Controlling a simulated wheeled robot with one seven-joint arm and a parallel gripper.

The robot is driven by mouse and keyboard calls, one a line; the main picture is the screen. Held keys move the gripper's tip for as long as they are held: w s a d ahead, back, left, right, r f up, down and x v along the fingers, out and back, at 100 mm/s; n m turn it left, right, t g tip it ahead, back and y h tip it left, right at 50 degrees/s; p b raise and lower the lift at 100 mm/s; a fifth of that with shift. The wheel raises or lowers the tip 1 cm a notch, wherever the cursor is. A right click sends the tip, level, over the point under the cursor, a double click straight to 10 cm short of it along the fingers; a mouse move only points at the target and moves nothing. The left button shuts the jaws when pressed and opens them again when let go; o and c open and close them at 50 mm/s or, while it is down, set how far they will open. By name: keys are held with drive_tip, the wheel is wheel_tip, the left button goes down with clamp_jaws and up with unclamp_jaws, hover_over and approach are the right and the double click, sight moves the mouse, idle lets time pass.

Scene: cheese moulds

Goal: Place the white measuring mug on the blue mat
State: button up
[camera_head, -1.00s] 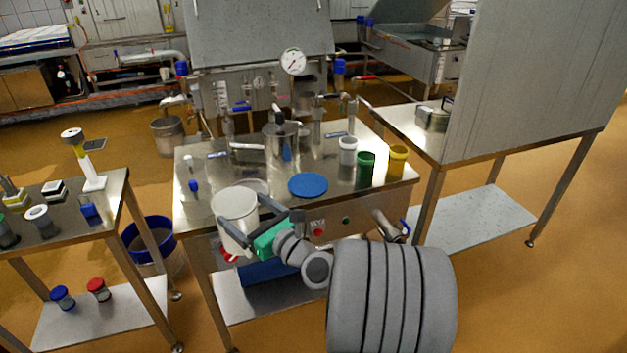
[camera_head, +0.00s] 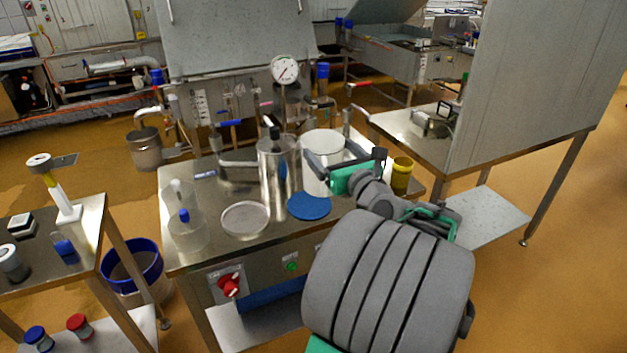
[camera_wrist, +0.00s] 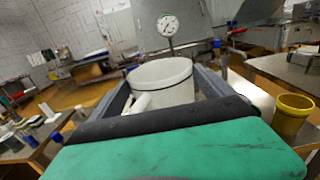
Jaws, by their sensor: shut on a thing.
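The white measuring mug (camera_head: 321,160) is in my gripper (camera_head: 325,165), which is shut on it. In the head view the mug appears upright, just behind and above the blue mat (camera_head: 309,207), overlapping its far edge in the picture. I cannot tell how high its base is. The blue mat is a round disc lying flat on the steel table. In the wrist view the mug (camera_wrist: 163,82) sits between the two fingers, with its open rim up and its handle toward the left. The mat is hidden in the wrist view.
A steel jug (camera_head: 277,175) stands close left of the mug. A clear round dish (camera_head: 245,220) and clear containers (camera_head: 188,230) stand farther left. A yellow cup (camera_head: 401,175) is on the right, also in the wrist view (camera_wrist: 291,117). A pressure gauge (camera_head: 285,69) rises behind.

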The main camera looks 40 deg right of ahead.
drive_tip(key=w+f, duration=0.2)
drive_tip(key=w+f+b, duration=0.1)
drive_tip(key=w+f, duration=0.1)
drive_tip(key=f, duration=0.1)
drive_tip(key=shift+w+a+f, duration=0.2)
drive_tip(key=shift+w+f, duration=0.05)
drive_tip(key=shift+w, duration=0.15)
drive_tip(key=shift+w+f+b, duration=0.2)
drive_tip(key=shift+f+b, duration=0.25)
drive_tip(key=shift+f, duration=1.4)
drive_tip(key=shift+f, duration=0.15)
drive_tip(key=o, duration=1.7)
